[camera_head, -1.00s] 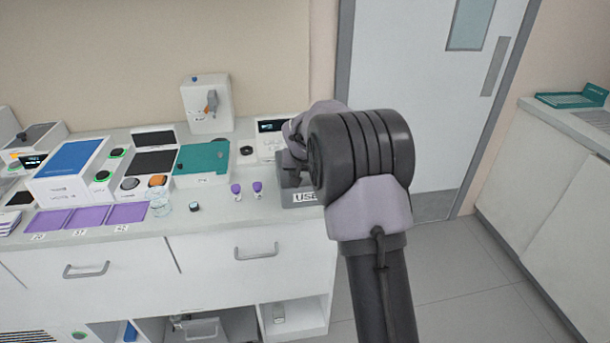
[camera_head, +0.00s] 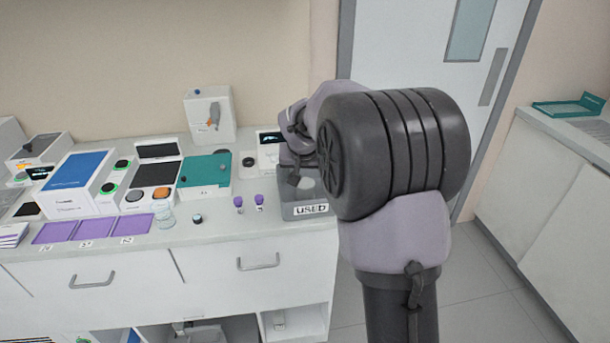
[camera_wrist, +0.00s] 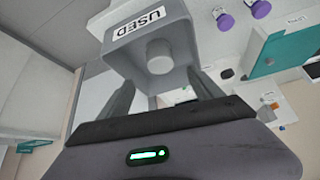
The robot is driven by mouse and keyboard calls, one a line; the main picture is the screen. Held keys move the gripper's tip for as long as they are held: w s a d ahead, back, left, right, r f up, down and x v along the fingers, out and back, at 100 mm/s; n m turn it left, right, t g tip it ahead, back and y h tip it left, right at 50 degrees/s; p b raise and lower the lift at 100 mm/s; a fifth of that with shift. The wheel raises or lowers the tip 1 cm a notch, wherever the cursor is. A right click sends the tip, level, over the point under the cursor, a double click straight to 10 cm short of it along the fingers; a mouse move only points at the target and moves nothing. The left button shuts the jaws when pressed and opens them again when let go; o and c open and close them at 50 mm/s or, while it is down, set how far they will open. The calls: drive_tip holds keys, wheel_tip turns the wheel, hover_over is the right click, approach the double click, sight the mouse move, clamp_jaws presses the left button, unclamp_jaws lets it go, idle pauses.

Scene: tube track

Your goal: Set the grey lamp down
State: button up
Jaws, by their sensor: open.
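A grey bin marked USED (camera_head: 318,211) stands at the right end of the counter. It also shows in the wrist view (camera_wrist: 111,32). A pale grey, round-topped thing (camera_wrist: 160,56) is inside the bin in the wrist view; it may be the grey lamp, but I cannot tell for sure. My gripper (camera_wrist: 161,80) is open over the bin, with one finger on each side of that thing and a gap between them. In the head view my arm hides part of the bin, and the fingertips are hard to make out.
Two purple-capped tubes (camera_head: 238,204) stand left of the bin. Farther left are a teal-topped box (camera_head: 205,170), a glass beaker (camera_head: 164,216) and purple pads (camera_head: 96,229). A white dispenser (camera_head: 209,115) stands behind. The counter's front edge is close to the bin.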

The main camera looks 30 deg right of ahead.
drive_tip(key=s+a+r+y, duration=0.1)
drive_tip(key=s+a+r, duration=0.2)
drive_tip(key=s+a, duration=0.3)
drive_tip(key=s+a+r+y, duration=0.1)
drive_tip(key=s+a+r, duration=0.2)
drive_tip(key=s, duration=0.6)
drive_tip(key=s+a+r+y, duration=0.1)
drive_tip(key=s+a+r, duration=0.2)
drive_tip(key=s+a, duration=0.3)
drive_tip(key=s+a+f+y, duration=0.1)
drive_tip(key=s+a, duration=0.1)
drive_tip(key=s, duration=0.5)
drive_tip(key=s+a+f+n+y, duration=0.1)
drive_tip(key=s+a+f, duration=0.1)
drive_tip(key=s, duration=0.5)
drive_tip(key=shift+s+a, duration=0.2)
drive_tip(key=shift+a, duration=0.45)
